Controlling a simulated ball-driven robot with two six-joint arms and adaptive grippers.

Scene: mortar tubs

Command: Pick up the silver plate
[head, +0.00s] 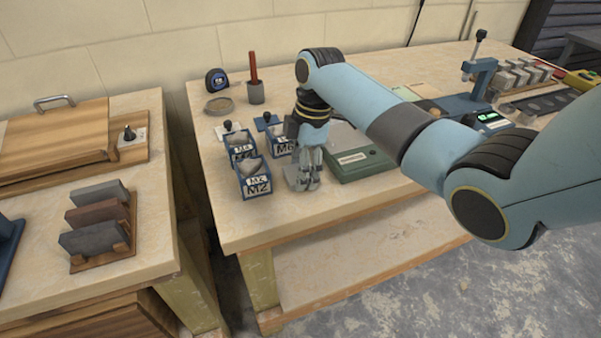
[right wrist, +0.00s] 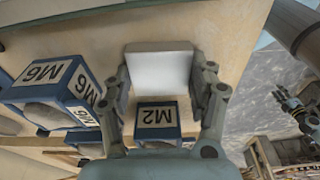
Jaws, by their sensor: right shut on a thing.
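The silver plate (right wrist: 160,70) is a pale, square-faced piece between the two fingers of my right gripper in the right wrist view. My right gripper (head: 303,180) is shut on it, pointing down just right of the M2 tub (head: 254,177), close to the bench top. The fingers hide much of the plate in the head view, and I cannot tell whether it touches the bench. What looks like my left gripper (right wrist: 297,108) shows small and dark at the right edge of the right wrist view; its opening is unclear.
Blue tubs stand left of the gripper; the M6 tub (head: 282,140) is behind. A green scale (head: 362,163) stands close on the right. A tape measure (head: 216,79), a shallow dish (head: 218,105) and a grey cup (head: 256,93) are farther back. The bench's front strip is clear.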

